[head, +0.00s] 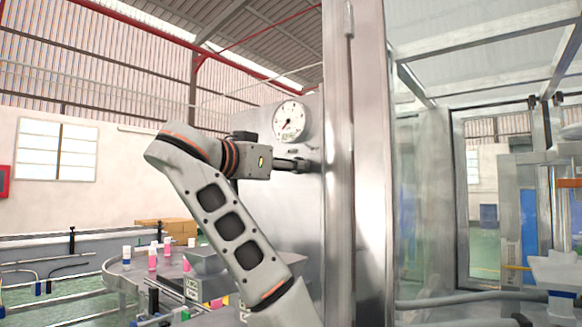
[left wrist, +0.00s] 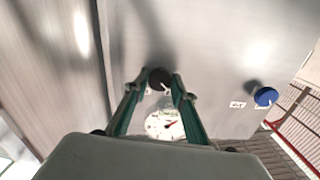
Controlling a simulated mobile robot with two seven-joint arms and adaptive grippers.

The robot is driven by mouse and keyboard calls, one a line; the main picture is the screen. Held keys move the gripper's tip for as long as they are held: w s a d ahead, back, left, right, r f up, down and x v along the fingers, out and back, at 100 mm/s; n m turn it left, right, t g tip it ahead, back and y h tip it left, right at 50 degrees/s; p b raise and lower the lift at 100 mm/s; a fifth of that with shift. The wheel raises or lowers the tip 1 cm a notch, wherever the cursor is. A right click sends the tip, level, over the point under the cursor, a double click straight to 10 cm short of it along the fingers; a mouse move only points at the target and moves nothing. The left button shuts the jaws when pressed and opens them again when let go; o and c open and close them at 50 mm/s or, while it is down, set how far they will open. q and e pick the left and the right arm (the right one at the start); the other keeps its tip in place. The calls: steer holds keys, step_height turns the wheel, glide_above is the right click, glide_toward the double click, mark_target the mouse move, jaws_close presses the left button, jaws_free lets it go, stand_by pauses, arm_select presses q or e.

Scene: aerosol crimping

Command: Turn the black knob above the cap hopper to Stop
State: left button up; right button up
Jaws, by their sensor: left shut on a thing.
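The black knob (left wrist: 158,77) is on the grey metal panel, between the fingertips of my left gripper (left wrist: 162,88) in the left wrist view. The fingers are closed in on the knob from both sides. A small white mark shows on the knob's edge, but which position it is set to cannot be read. In the head view my left gripper (head: 292,164) reaches right to the panel just below the gauge, and the knob is mostly hidden by it. My right gripper is not in view.
A round white gauge (head: 291,121) with a red needle is just above my left gripper. A blue knob (left wrist: 265,96) sits on the same panel. A steel post (head: 355,150) stands close on the right. A conveyor (head: 120,275) with pink and white bottles runs at lower left.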

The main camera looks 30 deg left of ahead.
arm_select(q)
steer(key=shift+m, duration=0.3)
steer(key=shift+a+r+m+b, duration=0.1)
steer(key=shift+m+b, duration=0.65)
steer(key=shift+m, duration=3.55)
steer(key=shift+a+r+m+b, duration=0.1)
steer(key=shift+m+b, duration=0.6)
steer(key=shift+m, duration=3.6)
steer(key=o, duration=1.1)
steer(key=shift+w+d, duration=0.1)
